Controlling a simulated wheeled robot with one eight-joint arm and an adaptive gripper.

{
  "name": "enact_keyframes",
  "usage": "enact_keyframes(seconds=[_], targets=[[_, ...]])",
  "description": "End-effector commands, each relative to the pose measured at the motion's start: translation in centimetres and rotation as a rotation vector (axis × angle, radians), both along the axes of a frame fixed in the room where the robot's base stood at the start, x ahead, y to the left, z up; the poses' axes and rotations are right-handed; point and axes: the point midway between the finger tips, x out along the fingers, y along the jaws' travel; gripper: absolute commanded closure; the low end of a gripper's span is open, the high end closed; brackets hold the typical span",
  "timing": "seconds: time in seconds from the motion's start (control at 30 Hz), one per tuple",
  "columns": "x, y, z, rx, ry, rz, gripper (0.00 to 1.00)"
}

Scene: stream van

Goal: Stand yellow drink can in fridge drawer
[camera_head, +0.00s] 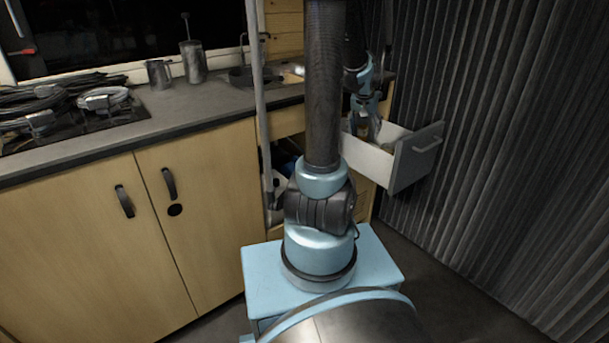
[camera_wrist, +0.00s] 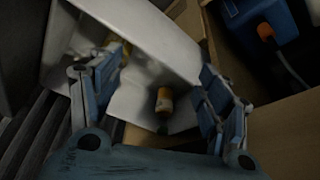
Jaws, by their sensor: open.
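The fridge drawer (camera_head: 418,158) is pulled open at the right, with white walls and a grey front. My gripper (camera_head: 371,128) reaches down at the drawer in the head view; its fingertips are hard to make out there. In the wrist view my gripper (camera_wrist: 160,68) is open, its two blue fingers apart over the white drawer (camera_wrist: 160,35). A small yellow-orange cylinder (camera_wrist: 164,100), probably the yellow drink can, shows between the fingers, touching neither. A second yellowish thing (camera_wrist: 120,47) is partly hidden by the left finger. The dim picture leaves their exact pose unclear.
A counter (camera_head: 205,100) with metal cups (camera_head: 193,62) and coiled cables (camera_head: 60,95) runs along the left and back. A ribbed dark wall (camera_head: 490,120) is close at the right of the drawer. A blue box (camera_wrist: 262,22) lies beside the drawer.

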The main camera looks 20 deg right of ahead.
Motion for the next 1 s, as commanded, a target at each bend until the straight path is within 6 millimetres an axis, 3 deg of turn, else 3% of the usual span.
enact_keyframes(seconds=[0.1,0.5,0.8,1.0], targets=[[-1.1,4.5,1.0,0.008,0.012,0.074,0.30],[-7.1,16.9,2.3,0.032,0.059,0.306,0.30],[-13.2,23.8,1.2,0.043,0.097,0.481,0.30],[-17.5,27.2,-0.4,0.050,0.124,0.595,0.30]])
